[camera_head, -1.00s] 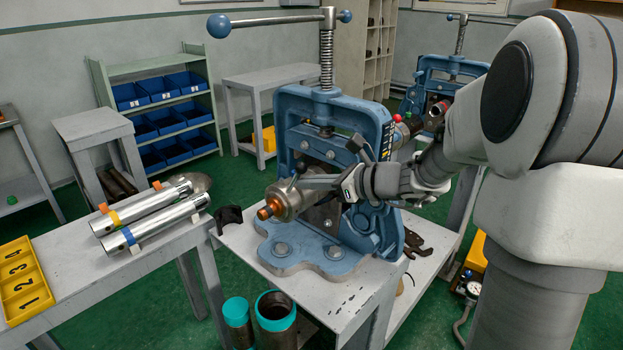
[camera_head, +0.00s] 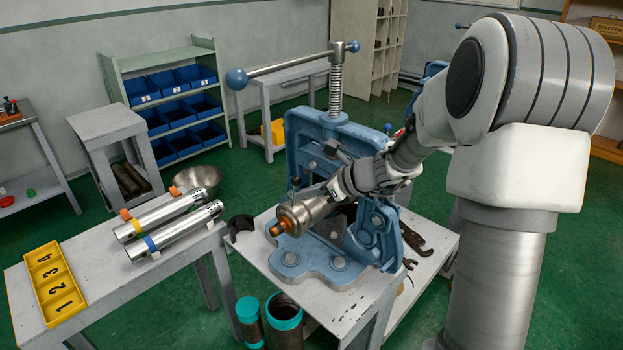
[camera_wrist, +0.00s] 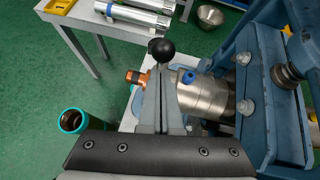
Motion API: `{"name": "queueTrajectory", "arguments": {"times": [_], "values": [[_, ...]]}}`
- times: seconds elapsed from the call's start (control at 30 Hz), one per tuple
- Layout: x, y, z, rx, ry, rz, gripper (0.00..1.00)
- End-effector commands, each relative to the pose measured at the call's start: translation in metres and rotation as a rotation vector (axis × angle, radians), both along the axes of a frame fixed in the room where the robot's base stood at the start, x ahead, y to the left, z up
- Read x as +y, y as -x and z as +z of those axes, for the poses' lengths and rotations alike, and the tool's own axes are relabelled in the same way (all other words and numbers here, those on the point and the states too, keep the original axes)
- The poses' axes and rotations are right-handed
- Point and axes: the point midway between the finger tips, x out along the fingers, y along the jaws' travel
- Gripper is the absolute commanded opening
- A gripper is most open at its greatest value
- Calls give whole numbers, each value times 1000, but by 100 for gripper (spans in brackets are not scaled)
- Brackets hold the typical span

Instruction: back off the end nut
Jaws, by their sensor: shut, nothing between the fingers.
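The copper-coloured end nut (camera_head: 280,228) sits on the near end of a steel cylindrical body (camera_head: 308,210) at the blue vise (camera_head: 320,135). In the wrist view the nut (camera_wrist: 137,78) is just left of the fingers and the steel body (camera_wrist: 205,97) is to their right. My gripper (camera_head: 325,188) is beside the body; its fingers (camera_wrist: 162,75) are shut and empty. A black ball knob (camera_wrist: 162,50) shows at the fingertips; I cannot tell whether they touch it. A small blue knob (camera_wrist: 188,77) is on the body. The fingers hide part of the nut and body.
Two silver tubes (camera_head: 180,225) and a yellow numbered tray (camera_head: 55,283) lie on the left bench. A metal bowl (camera_head: 200,178) is behind the tubes. Teal-rimmed pipes (camera_head: 285,312) stand below the vise bench. The vise's long handle (camera_head: 290,65) sticks out above.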

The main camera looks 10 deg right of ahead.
Motion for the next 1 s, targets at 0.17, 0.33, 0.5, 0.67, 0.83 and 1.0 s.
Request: {"name": "queueTrajectory", "arguments": {"times": [0.17, 0.33, 0.5, 0.67, 0.83, 1.0], "values": [[6, -7, 14, 70, 45, 3, 0], [11, -15, 16, 134, 88, 2, 0], [16, -22, 17, 197, 132, 3, 0], [21, -29, 17, 254, 173, 3, 0], [24, -36, 15, 262, 174, -1, 0], [29, -43, 13, 260, 173, -1, 0]]}}
